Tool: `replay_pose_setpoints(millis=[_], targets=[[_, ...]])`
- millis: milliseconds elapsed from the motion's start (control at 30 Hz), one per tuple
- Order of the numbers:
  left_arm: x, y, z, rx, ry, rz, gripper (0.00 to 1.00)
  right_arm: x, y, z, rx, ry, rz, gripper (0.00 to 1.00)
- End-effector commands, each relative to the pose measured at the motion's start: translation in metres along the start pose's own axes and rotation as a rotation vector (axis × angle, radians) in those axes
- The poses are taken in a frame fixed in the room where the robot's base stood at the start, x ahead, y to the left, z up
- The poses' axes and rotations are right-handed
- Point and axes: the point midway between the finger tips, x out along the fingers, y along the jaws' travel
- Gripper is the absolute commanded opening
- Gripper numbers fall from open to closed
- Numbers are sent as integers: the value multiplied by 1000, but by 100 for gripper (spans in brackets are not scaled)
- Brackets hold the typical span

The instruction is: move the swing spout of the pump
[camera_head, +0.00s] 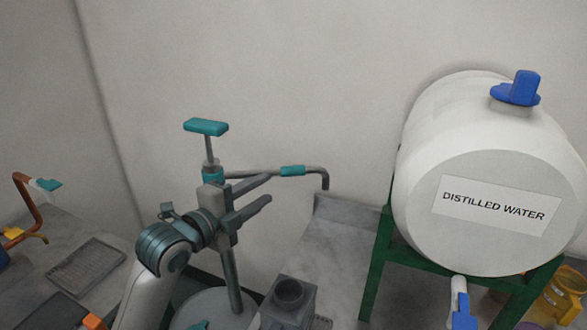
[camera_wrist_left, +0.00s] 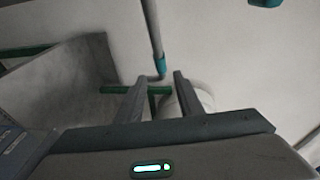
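The pump has a teal T-handle (camera_head: 206,127) on top of an upright grey column. Its swing spout (camera_head: 255,173) is a thin grey pipe that runs right from the column and bends down at its end. A teal sleeve (camera_head: 292,170) sits on the spout. My left gripper (camera_head: 268,188) is open, its fingers pointing right, close to the spout. In the left wrist view, the spout (camera_wrist_left: 152,30) and its teal sleeve (camera_wrist_left: 160,67) line up with the gap between my open fingers (camera_wrist_left: 160,79). I cannot tell whether they touch. My right gripper is not in view.
A white distilled water tank (camera_head: 425,150) stands on a green frame (camera_head: 377,265) at the right. A grey square block with a round hole (camera_head: 290,295) is below the spout. A copper pipe (camera_head: 25,195) is at the far left. A plain wall is behind.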

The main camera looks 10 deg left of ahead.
Motion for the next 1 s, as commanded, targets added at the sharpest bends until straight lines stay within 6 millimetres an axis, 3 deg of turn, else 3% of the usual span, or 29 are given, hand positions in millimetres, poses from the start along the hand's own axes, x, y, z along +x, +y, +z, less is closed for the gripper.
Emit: replay_pose_setpoints(millis=[600,800,1000], targets=[[108,-2,-1,-3,0,1,34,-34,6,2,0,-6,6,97],[125,-1,0,0,0,1,34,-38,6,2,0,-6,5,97],[130,0,0,0,0,1,34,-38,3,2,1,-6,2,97]])
